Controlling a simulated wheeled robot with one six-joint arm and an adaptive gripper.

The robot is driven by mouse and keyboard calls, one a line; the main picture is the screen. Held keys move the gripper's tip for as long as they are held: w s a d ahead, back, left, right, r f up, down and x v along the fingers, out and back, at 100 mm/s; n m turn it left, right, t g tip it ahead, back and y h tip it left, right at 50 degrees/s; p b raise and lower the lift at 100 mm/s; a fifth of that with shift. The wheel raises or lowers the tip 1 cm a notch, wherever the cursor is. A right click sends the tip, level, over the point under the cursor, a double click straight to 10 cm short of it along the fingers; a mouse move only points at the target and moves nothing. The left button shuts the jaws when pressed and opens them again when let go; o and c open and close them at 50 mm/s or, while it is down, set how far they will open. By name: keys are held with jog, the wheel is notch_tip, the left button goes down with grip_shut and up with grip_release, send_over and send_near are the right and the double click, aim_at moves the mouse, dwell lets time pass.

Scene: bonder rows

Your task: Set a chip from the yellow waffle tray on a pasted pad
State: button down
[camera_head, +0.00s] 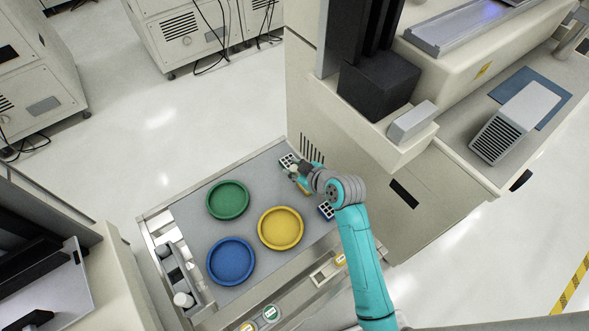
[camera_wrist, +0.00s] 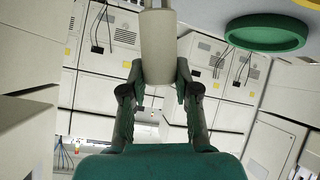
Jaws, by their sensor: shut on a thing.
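My gripper (camera_head: 295,172) is over the far right part of the grey cart top, low above the small trays. In the wrist view my gripper (camera_wrist: 158,75) is shut on a pale beige cylindrical tool (camera_wrist: 158,45) with a thinner stem. A small white-framed tray with dark cells (camera_head: 287,160) lies just beyond the gripper. A yellow tray (camera_head: 306,189) shows only as a sliver beneath the gripper and wrist. A blue-edged tray with cells (camera_head: 326,210) lies nearer, partly behind my arm. I cannot make out any chip or pasted pad.
Green (camera_head: 228,200), yellow (camera_head: 281,228) and blue (camera_head: 231,261) round dishes stand on the cart top (camera_head: 190,222). The green dish also shows in the wrist view (camera_wrist: 266,34). A tall beige machine (camera_head: 330,150) borders the right.

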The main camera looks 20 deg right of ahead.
jog(key=shift+r, duration=3.05)
